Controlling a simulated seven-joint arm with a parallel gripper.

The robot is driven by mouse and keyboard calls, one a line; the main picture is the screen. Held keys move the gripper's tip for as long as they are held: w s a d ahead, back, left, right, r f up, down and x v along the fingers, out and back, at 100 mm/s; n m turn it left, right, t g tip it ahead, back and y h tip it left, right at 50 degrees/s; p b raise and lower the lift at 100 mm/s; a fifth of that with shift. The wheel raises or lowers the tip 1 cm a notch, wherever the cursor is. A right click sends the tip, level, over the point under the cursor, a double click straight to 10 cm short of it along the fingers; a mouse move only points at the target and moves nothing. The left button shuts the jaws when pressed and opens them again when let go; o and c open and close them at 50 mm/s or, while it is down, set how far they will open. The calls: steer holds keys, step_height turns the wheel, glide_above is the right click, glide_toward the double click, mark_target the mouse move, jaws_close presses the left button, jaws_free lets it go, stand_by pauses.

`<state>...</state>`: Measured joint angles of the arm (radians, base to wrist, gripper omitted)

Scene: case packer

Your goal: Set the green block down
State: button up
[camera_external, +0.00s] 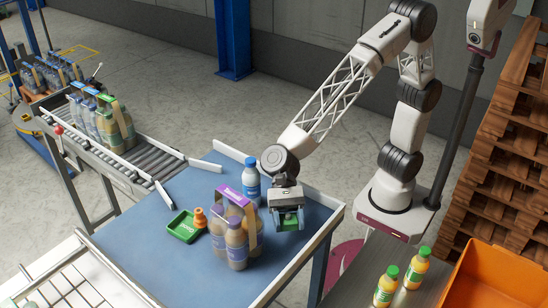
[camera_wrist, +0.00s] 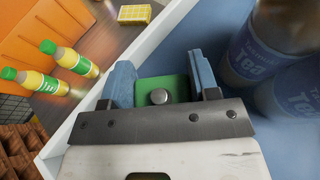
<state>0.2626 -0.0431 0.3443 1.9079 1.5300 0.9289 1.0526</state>
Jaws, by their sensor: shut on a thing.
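My gripper (camera_external: 289,222) is over the right part of the blue table (camera_external: 185,262), pointing down. It is shut on the green block (camera_wrist: 176,88), which sits between its two blue fingers in the wrist view. A grey round knob shows in front of the block. In the external view the fingers and gripper body hide most of the block. I cannot tell whether the block's underside touches the table.
A tea bottle pack with a purple carrier (camera_external: 235,197) stands just left of my gripper, with a blue bottle (camera_external: 251,181) behind it. A green tray (camera_external: 184,228) and an orange piece (camera_external: 200,217) lie further left. Juice bottles (camera_external: 416,268) and an orange bin (camera_external: 490,278) are right, beyond the table's raised edge.

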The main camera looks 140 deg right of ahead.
mark_target(289, 231)
steer(key=shift+f, duration=1.85)
steer(key=shift+f, duration=0.15)
steer(key=o, duration=1)
steer(key=shift+c, duration=0.2)
steer(key=v, duration=1.2)
steer(key=shift+r, duration=0.25)
